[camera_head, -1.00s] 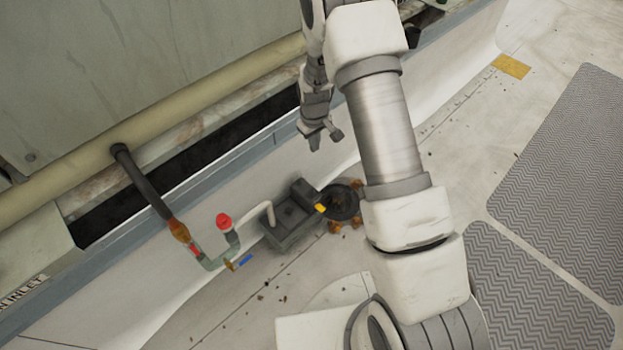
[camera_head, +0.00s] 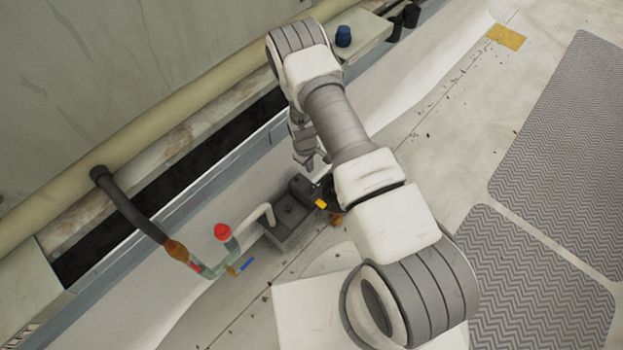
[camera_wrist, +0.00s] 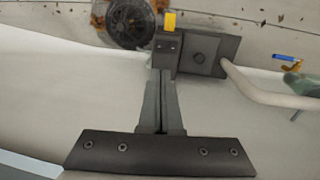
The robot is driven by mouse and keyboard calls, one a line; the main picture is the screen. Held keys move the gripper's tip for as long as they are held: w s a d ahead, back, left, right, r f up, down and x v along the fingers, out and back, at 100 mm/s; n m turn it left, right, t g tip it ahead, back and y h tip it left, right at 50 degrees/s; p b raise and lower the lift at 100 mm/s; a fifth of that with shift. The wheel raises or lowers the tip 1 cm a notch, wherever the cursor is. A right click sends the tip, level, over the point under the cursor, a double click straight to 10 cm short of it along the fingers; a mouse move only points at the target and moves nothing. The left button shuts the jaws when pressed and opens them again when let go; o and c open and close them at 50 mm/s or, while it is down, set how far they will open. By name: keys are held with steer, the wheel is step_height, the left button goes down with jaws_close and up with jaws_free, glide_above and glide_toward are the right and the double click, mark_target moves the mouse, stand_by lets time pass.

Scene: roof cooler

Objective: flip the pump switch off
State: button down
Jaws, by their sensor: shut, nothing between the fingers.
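The pump is a dark grey box (camera_head: 288,222) low beside the white wall, and it also shows in the wrist view (camera_wrist: 213,56). A small yellow tab (camera_head: 321,203), apparently its switch, sits at the end of a raised block on the pump. In the wrist view the yellow tab (camera_wrist: 170,21) is at the far side of that block, just beyond my fingertips. I cannot tell which way it is set. My gripper (camera_head: 311,165) is shut and empty, pointing down above the block. In the wrist view the fingertips (camera_wrist: 161,74) overlap the block's near edge; contact cannot be told.
A pale hose (camera_head: 265,212) runs from the pump to green pipework with a red cap (camera_head: 222,231) and a blue-handled valve (camera_head: 246,264). A round dark grille (camera_wrist: 130,20) lies beside the pump with orange-brown pieces around it. Open floor with grey mats (camera_head: 560,150) lies right.

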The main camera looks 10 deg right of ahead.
mark_target(314, 187)
stand_by(0.3)
steer(key=f+b, duration=0.1)
steer(key=f, duration=0.3)
steer(key=d+f+b, duration=0.1)
steer(key=f+b, duration=0.1)
steer(key=f, duration=0.3)
steer(key=w+f+b, duration=0.1)
steer(key=f+b, duration=0.1)
steer(key=f, duration=0.3)
steer(key=shift+d, duration=0.2)
